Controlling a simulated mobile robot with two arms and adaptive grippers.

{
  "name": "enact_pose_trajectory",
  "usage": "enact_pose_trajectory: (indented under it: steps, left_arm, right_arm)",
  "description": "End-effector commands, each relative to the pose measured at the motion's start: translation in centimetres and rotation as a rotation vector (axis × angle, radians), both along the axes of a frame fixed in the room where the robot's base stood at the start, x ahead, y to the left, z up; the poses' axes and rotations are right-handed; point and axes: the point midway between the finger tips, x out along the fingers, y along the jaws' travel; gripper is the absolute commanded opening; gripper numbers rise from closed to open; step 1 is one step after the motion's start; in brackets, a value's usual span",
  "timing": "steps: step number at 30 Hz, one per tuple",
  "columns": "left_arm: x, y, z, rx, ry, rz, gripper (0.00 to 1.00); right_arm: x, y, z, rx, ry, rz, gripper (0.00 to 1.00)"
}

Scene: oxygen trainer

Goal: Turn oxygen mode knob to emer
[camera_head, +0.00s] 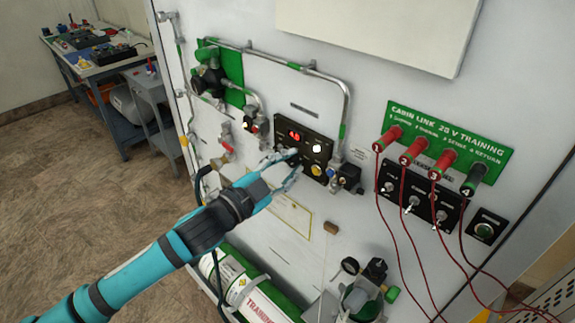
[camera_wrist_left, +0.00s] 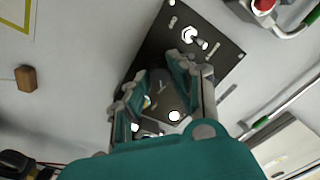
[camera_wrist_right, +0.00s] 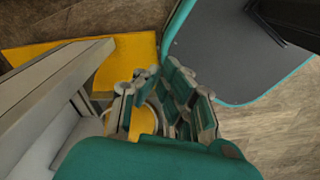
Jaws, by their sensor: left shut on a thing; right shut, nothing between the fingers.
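The black oxygen control panel (camera_head: 323,142) is mounted on the white wall board. It has a red display, a white lamp and a yellow button. My left gripper (camera_head: 287,160) reaches its lower left part, with fingertips at the panel face. In the left wrist view, the left fingers (camera_wrist_left: 163,92) are closed in front of the panel (camera_wrist_left: 222,48), around what seems to be the mode knob. The knob is mostly hidden by the fingers, so its pointer and labels cannot be read. My right gripper (camera_wrist_right: 165,108) is shut and empty, away from the panel, in the right wrist view.
Pipes and valves (camera_head: 211,80) surround the panel. A green-and-white cylinder (camera_head: 250,292) lies below. A yellow surface (camera_wrist_right: 130,60) is close to the right gripper. The floor at left is clear.

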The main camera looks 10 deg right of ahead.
Motion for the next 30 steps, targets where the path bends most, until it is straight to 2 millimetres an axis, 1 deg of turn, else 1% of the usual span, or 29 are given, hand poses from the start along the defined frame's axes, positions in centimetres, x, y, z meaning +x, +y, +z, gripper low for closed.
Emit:
enact_pose_trajectory:
  steps: [6,19,20,24,30]
  left_arm:
    - [0.0,0.01,-0.06,0.023,-0.034,0.0,0.0]
    - [0.0,0.01,-0.08,0.027,-0.04,0.0,0.0]
    - [-0.01,0.0,-0.07,0.027,-0.04,0.0,0.26]
    - [0.0,0.01,-0.06,0.027,-0.039,0.0,0.45]
    - [-0.01,0.01,-0.04,0.027,-0.039,0.0,0.45]
  right_arm:
    - [-0.01,0.07,0.0,0.001,0.0,0.0,0.0]
    - [0.0,0.05,0.0,0.001,0.0,0.0,0.0]
    - [0.0,0.05,0.0,0.001,0.0,0.0,0.0]
    - [0.0,0.04,0.0,0.0,0.0,0.0,0.0]
    - [0.0,-0.01,0.0,0.0,0.0,0.0,0.0]
